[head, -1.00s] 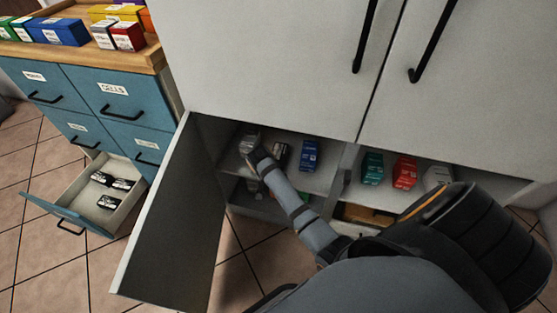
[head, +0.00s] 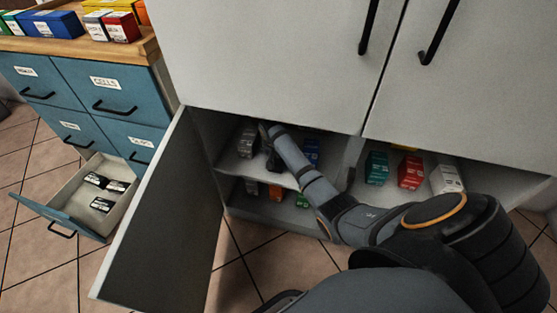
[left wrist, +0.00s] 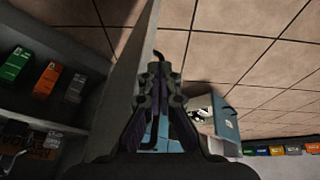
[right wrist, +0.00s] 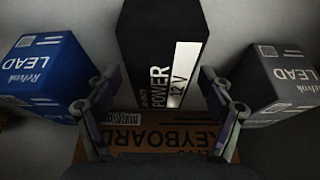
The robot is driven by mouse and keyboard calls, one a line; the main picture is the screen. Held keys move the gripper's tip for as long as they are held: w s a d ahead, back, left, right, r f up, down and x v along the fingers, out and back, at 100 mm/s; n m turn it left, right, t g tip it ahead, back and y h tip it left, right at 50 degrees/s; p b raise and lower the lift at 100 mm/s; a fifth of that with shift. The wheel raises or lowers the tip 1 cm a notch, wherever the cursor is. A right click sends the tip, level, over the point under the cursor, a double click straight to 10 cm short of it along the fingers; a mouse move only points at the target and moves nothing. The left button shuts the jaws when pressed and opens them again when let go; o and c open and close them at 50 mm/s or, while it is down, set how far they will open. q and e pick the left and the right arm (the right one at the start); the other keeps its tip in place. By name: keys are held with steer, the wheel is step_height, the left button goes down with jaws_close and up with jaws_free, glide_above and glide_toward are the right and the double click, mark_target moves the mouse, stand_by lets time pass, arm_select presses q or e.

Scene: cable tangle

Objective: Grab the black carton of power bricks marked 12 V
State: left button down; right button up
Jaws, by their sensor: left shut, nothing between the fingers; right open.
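The black carton marked POWER 12 V (right wrist: 160,45) stands straight ahead in the right wrist view, its white label panel facing me. My right gripper (right wrist: 160,85) is open, with one finger to each side of the carton's near end; I cannot tell whether they touch it. In the head view the right gripper (head: 268,145) reaches into the upper compartment of the open cabinet, and my arm hides most of the black carton there.
Blue (right wrist: 48,75) and dark grey (right wrist: 275,75) LEAD cartons flank the black one. An orange KEYBOARD carton (right wrist: 155,125) lies below. The cabinet door (head: 160,220) stands open. A drawer (head: 65,210) with black-and-white boxes is pulled out at left.

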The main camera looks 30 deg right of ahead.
steer(key=shift+r, duration=0.1)
steer(key=c, duration=1.6)
steer(key=shift+o, duration=0.2)
